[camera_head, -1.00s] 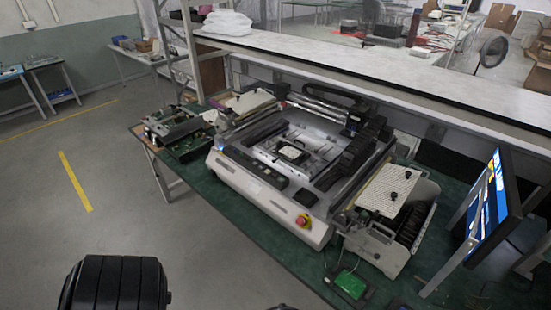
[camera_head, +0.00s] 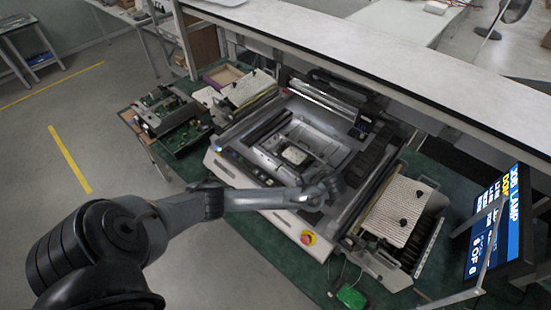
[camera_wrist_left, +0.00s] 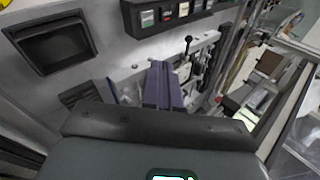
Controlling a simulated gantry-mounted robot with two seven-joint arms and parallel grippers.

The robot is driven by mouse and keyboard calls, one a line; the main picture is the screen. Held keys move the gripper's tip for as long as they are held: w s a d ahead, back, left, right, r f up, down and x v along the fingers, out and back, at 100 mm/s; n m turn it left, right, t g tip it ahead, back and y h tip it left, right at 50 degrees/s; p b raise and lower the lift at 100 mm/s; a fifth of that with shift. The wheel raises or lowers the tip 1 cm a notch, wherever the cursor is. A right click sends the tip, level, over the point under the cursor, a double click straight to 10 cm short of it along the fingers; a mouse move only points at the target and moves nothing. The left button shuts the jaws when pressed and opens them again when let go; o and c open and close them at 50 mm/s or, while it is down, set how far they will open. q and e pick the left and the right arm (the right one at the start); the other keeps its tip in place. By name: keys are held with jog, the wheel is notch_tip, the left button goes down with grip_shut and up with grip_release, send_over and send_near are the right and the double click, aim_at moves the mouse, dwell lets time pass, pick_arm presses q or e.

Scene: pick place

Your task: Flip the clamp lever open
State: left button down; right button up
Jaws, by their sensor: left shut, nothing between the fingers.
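My left arm comes in from the lower left in the head view and reaches over the front of the pale grey machine (camera_head: 237,179). My left gripper (camera_head: 334,187) is over the machine's front right part; its fingertips are hard to make out there. In the left wrist view the gripper's purple-grey fingers (camera_wrist_left: 163,86) are shut together and empty. A thin lever with a black knob (camera_wrist_left: 188,41) stands just beyond and right of the fingertips, apart from them in the picture. It looks like the clamp lever. I cannot pick it out in the head view.
A red emergency button (camera_head: 308,238) sits on the machine's front. A perforated tray (camera_head: 401,212) is on the right, circuit boards (camera_head: 172,113) on the left. A lit monitor (camera_head: 494,228) stands at the right. A small green board (camera_head: 351,296) lies near the front edge.

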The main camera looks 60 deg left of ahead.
aim_at(281, 166)
pick_arm(q)
jog(key=shift+w+a+r, duration=0.1)
jog(key=shift+a+r, duration=0.2)
jog(key=shift+a, duration=0.25)
jog(key=shift+w+a+r, duration=0.1)
jog(key=shift+a+r, duration=0.15)
jog(key=shift+a, duration=0.3)
jog(key=x, duration=0.9)
jog(key=shift+s+a+f, duration=0.1)
jog(key=shift+a+f, duration=0.05)
jog(key=shift+f, duration=0.15)
jog(key=a, duration=0.3)
jog(key=shift+s+f+p, duration=0.2)
jog(key=shift+f+p, duration=0.15)
jog(key=shift+s+a+f, duration=0.1)
jog(key=shift+a+f, duration=0.05)
jog(key=shift+a, duration=0.45)
